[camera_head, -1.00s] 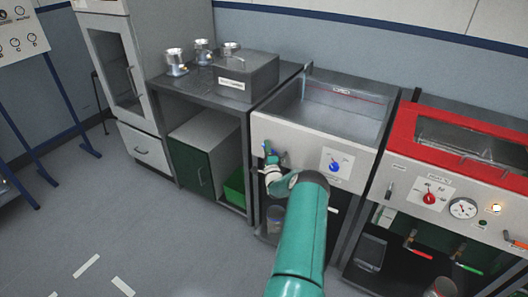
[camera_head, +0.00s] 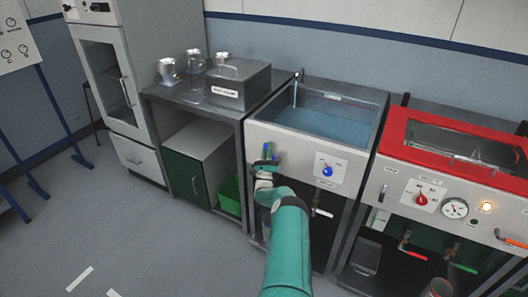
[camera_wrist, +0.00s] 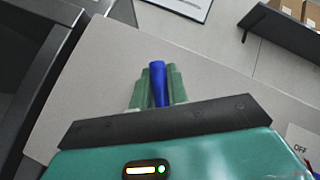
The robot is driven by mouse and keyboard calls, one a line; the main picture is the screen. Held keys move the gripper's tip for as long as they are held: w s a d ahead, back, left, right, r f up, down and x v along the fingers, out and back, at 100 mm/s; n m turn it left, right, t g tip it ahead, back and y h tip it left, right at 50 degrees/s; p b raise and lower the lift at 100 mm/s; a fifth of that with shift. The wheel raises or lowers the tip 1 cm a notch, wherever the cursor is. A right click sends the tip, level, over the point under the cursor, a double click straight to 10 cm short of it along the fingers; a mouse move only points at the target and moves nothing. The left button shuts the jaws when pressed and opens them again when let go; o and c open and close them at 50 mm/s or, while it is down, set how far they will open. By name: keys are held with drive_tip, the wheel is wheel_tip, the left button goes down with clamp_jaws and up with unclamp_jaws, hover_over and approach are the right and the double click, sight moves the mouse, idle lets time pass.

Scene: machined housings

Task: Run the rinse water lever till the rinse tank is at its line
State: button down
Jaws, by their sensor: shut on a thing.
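The rinse tank (camera_head: 252,128) is the open steel basin in the middle of the head view, with a pale front panel. Blue water (camera_head: 325,118) stands in it, its surface a little under the small label (camera_head: 333,97) on the back wall. I cannot make out the red line there clearly. A spout (camera_head: 299,75) is at the back left corner, with what looks like a thin stream below it. My gripper (camera_head: 267,157) is shut on the blue rinse water lever (camera_wrist: 158,80) at the panel's left. In the wrist view the lever points up between the green fingers.
A blue knob (camera_head: 327,171) is on the same panel, right of the lever. A red-topped unit (camera_head: 400,130) with a gauge (camera_head: 455,208) stands to the right. A bench with a grey box (camera_head: 240,84) and metal cups is to the left. The floor at front left is clear.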

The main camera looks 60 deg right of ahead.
drive_tip(key=m+g+h, duration=0.1)
drive_tip(key=m, duration=0.1)
drive_tip(key=s+m+g+h, duration=0.1)
drive_tip(key=m+g, duration=0.3)
drive_tip(key=shift+s+r+h, duration=0.3)
drive_tip(key=shift+r+h, duration=0.05)
drive_tip(key=shift+h, duration=0.05)
drive_tip(key=shift+s+d+r+m+g+h, duration=0.1)
drive_tip(key=shift+s+m+g, duration=0.25)
drive_tip(key=shift+m+g, duration=0.85)
drive_tip(key=shift+s+r+m+g+h, duration=0.1)
drive_tip(key=shift+s+m+g, duration=0.2)
drive_tip(key=shift+m+g, duration=0.9)
drive_tip(key=shift+s+d+r+m+g+h, duration=0.1)
drive_tip(key=shift+s+m+g, duration=0.25)
drive_tip(key=shift+m+g, duration=0.8)
drive_tip(key=shift+g, duration=0.25)
drive_tip(key=c, duration=1.4)
unclamp_jaws()
drive_tip(key=shift+o, duration=0.2)
drive_tip(key=shift+a+f, duration=0.1)
drive_tip(key=v, duration=1.3)
drive_tip(key=shift+a+f, duration=0.2)
drive_tip(key=shift+a, duration=0.1)
